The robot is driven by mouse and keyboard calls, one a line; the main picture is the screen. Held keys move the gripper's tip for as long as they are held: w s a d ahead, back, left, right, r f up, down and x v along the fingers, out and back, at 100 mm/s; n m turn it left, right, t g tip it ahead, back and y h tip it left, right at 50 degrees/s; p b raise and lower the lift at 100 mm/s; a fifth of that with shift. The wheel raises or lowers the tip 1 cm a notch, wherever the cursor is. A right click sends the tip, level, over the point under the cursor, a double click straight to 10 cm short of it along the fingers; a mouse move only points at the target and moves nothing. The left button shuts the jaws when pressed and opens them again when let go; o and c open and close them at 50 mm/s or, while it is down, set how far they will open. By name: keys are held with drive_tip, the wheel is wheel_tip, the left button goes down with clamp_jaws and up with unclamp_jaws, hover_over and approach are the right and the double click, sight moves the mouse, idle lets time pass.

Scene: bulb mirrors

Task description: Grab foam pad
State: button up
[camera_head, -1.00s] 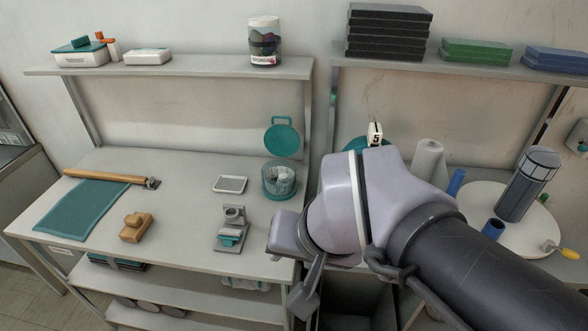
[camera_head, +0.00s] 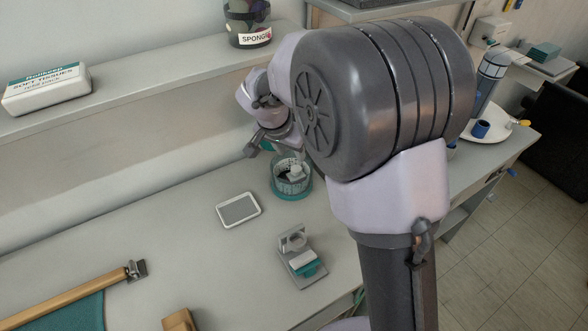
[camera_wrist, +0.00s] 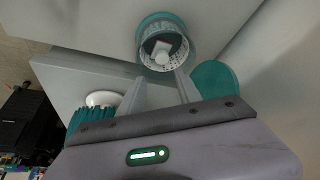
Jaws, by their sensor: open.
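I cannot tell for sure which thing is the foam pad. A clear container with a teal rim (camera_head: 292,188) stands on the bench and holds a white piece (camera_head: 296,171) and something dark. In the wrist view the same container (camera_wrist: 147,22) lies just beyond my fingertips, with the white piece (camera_wrist: 162,50) inside. A flat grey pad in a white frame (camera_head: 239,210) lies left of it. My gripper (camera_wrist: 160,78) is open and nothing shows between its fingers.
A teal round lid (camera_wrist: 214,79) is close to my right finger. The shelf above holds a sponge jar (camera_head: 247,22) and a tissue box (camera_head: 46,88).

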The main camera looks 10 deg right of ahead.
drive_tip(key=b, duration=0.2)
hover_over(296, 169)
drive_tip(key=s+a, duration=0.1)
drive_tip(key=s, duration=0.1)
wheel_tip(296, 169, down, 6)
drive_tip(key=shift+r, duration=0.1)
drive_tip(key=x, duration=0.1)
drive_tip(key=b+x, duration=0.1)
drive_tip(key=x, duration=0.2)
drive_tip(key=shift+a+f+b, duration=0.25)
drive_tip(key=shift+f+b, duration=0.05)
drive_tip(key=shift+f, duration=0.05)
drive_tip(key=shift+w+d+f, duration=0.1)
drive_tip(key=shift+w+f, duration=0.15)
drive_tip(key=shift+s+r, duration=0.1)
drive_tip(key=shift+r, duration=0.1)
drive_tip(key=shift+c, duration=0.4)
clamp_jaws()
